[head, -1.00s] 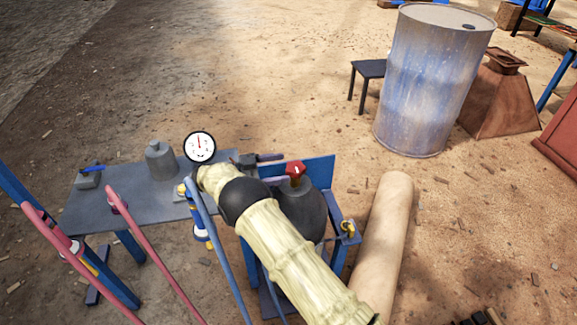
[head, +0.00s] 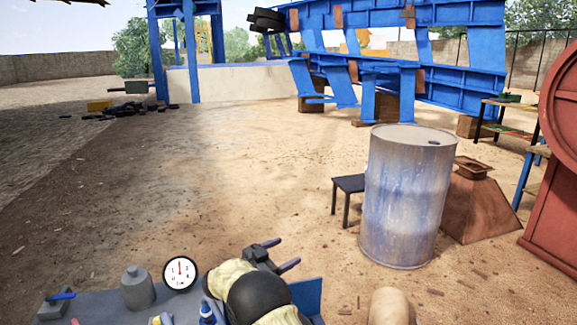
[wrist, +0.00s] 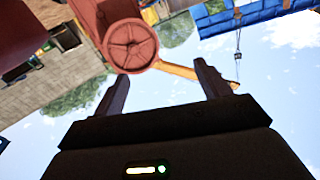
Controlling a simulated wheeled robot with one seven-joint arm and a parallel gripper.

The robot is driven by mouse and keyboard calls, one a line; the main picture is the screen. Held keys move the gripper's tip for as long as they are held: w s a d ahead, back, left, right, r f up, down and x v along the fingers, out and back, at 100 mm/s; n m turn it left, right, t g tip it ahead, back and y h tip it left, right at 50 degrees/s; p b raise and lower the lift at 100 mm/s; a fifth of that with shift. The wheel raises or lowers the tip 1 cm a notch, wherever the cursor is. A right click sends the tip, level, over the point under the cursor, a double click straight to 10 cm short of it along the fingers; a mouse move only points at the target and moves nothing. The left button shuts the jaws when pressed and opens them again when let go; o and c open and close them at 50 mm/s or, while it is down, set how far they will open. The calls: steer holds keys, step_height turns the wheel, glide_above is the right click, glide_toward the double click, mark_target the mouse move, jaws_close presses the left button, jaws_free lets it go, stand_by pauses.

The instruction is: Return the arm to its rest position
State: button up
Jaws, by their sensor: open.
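My gripper (head: 280,255) is in the lower middle of the head view, at the end of my cream-sleeved arm with its black joint cover. Its two dark fingers are spread apart with nothing between them. It is near the grey table (head: 105,308), and I cannot tell its height above it. In the wrist view, my gripper (wrist: 165,80) shows both fingers wide apart against sky. Most of my arm is cut off by the bottom edge of the head view.
A round gauge (head: 180,273), a grey weight (head: 137,288) and a small blue-handled block (head: 55,303) are on the table. A worn blue-white drum (head: 405,200), a black stool (head: 347,187) and a rusty hopper (head: 476,207) stand to the right. Open dirt ground lies beyond the table.

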steer(key=d+r+n+t+y, duration=0.3)
steer(key=d+r+n+y, duration=0.2)
steer(key=d+n+y, duration=0.45)
steer(key=s+d+f+n+g+y, duration=0.1)
steer(key=s+d+f+g+y, duration=0.2)
steer(key=s, duration=0.9)
steer(key=s+d+f+n+g, duration=0.15)
steer(key=s+g, duration=0.25)
steer(key=s, duration=0.7)
steer(key=s+d+f+g+y, duration=0.2)
steer(key=s+d+f+g, duration=0.15)
steer(key=s, duration=0.85)
step_height(320, 180, up, 26)
steer(key=p, duration=2.6)
steer(key=shift+s+r+g, duration=0.2)
steer(key=shift+s+g, duration=0.1)
steer(key=shift+g, duration=0.15)
steer(key=shift+a, duration=0.1)
steer(key=shift+c, duration=0.3)
